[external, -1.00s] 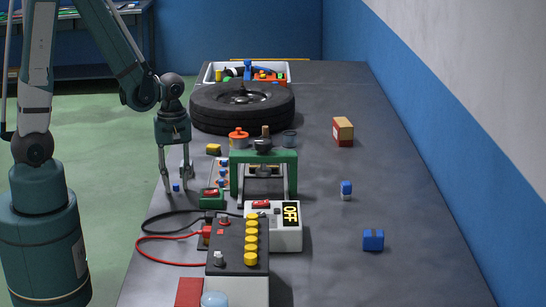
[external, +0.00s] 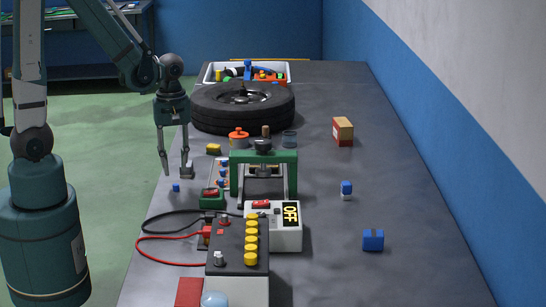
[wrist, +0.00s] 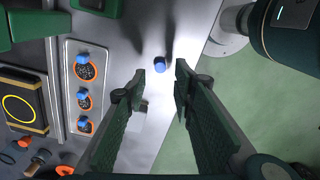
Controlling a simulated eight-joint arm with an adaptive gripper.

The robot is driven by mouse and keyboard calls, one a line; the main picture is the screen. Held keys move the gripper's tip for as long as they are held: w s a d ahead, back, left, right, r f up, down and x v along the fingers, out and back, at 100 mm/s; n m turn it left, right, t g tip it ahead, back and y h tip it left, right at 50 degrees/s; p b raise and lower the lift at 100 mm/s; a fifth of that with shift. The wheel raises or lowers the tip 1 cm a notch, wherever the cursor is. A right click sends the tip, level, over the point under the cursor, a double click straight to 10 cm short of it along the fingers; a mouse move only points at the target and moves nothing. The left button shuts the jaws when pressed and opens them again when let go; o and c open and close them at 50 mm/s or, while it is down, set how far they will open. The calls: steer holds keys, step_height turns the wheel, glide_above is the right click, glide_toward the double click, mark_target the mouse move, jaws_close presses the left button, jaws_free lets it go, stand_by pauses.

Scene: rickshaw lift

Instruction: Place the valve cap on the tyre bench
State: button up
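A small blue piece, which looks like the valve cap (external: 176,188), lies on the grey bench (external: 330,200) near its left edge. In the wrist view, the cap (wrist: 160,65) shows between the fingertips. My gripper (external: 176,174) is open and empty above the cap, fingers pointing down. In the wrist view, both fingers (wrist: 160,72) are apart with nothing held. The black tyre (external: 243,107) lies flat toward the bench's far end.
A panel with several blue-topped posts (wrist: 84,95) stands close right of the cap. A green frame (external: 263,158), a battery (external: 238,265) and a charger (external: 290,235) fill the middle. Cables (external: 165,237) lie nearer. The right side has free room around small blue pieces and a box (external: 343,131).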

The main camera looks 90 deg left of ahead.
mark_target(176, 185)
step_height(176, 185, up, 6)
steer(key=p, duration=0.1)
steer(key=shift+r, duration=0.25)
steer(key=shift+d, duration=0.1)
stand_by(0.9)
steer(key=w+d+r+m+t, duration=0.1)
steer(key=d+r+m+t, duration=0.2)
steer(key=d+r+m, duration=0.5)
steer(key=d+r+m+t, duration=0.4)
steer(key=d+r+m, duration=0.3)
steer(key=d+m, duration=0.6)
steer(key=shift+w+d+r, duration=0.4)
